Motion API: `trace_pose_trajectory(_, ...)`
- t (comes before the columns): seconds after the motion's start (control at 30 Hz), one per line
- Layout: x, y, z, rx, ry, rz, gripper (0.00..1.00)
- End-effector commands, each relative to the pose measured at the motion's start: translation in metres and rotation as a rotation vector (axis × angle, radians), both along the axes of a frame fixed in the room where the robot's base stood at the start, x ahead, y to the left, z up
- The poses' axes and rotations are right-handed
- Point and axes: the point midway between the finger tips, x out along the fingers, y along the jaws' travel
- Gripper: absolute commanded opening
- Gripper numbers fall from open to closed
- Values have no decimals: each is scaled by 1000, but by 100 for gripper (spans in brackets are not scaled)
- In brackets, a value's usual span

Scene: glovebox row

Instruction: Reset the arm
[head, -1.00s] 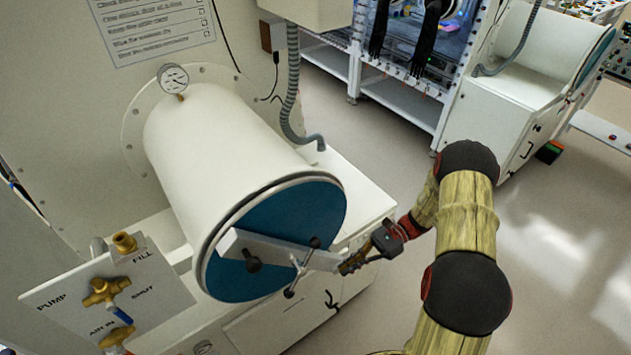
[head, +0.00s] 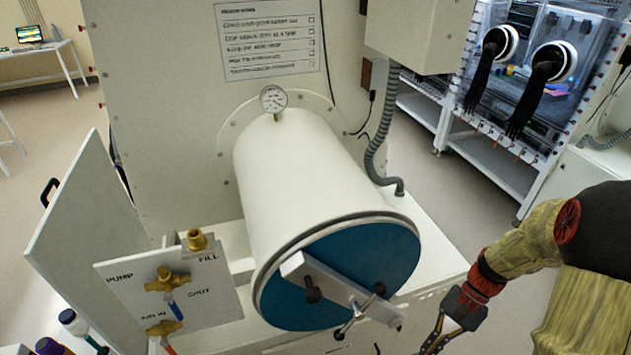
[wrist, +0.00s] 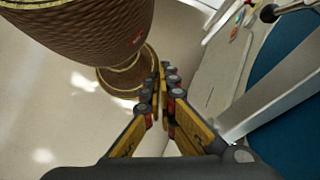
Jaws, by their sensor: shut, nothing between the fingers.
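My gripper (head: 437,342) is at the lower right of the head view, partly cut off by the bottom edge. In the wrist view its yellow and black fingers (wrist: 164,95) are together with nothing between them. It is beside the white antechamber cylinder (head: 305,175), to the right of its blue round door (head: 350,262). A grey clamp bar (head: 335,290) with a dark knob and a spoked handle (head: 358,312) crosses the shut door. My gripper is apart from the bar and handle. The blue door also shows in the wrist view (wrist: 290,100).
A valve panel (head: 215,300) with brass valves stands left of the cylinder. A grey hose (head: 375,130) hangs behind it. A pressure gauge (head: 273,98) sits on top. Bottles (head: 75,322) are at lower left. Another glovebox (head: 540,70) stands at the back right. Open floor (head: 450,200) lies between.

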Motion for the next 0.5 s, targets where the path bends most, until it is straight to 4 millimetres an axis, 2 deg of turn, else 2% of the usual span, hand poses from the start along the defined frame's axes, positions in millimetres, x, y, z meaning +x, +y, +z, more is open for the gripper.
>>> trace_pose_trajectory(0.27,-6,6,43,-214,-280,262,0)
trace_pose_trajectory(0.5,-16,21,77,-366,-513,443,0)
